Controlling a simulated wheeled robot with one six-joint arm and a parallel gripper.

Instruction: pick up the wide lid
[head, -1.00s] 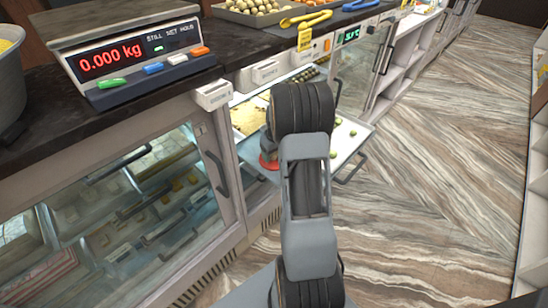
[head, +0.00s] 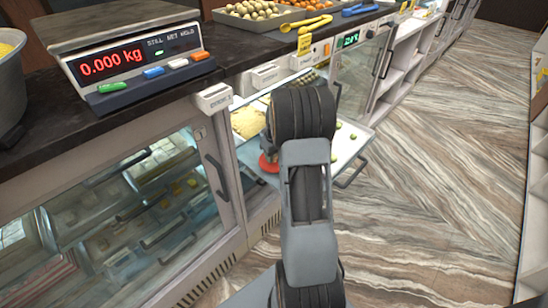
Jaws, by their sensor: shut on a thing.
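I cannot make out the wide lid in the head view. My arm fills the middle of the picture and reaches toward an open cabinet under the counter. My gripper is hidden behind the arm's far end. A small red part (head: 268,163) shows just left of the arm, above the pulled-out tray; I cannot tell whether it belongs to my wrist or to a separate thing. A pulled-out pale tray (head: 346,150) with a few small green pieces shows right of the arm.
A dark counter (head: 50,135) carries a scale (head: 130,65) reading 0.000 kg, a tray of round sweets (head: 262,20), yellow tongs (head: 306,24) and blue tongs (head: 361,9). A glass-fronted cabinet (head: 130,215) stands at left. The floor (head: 430,170) at right is clear.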

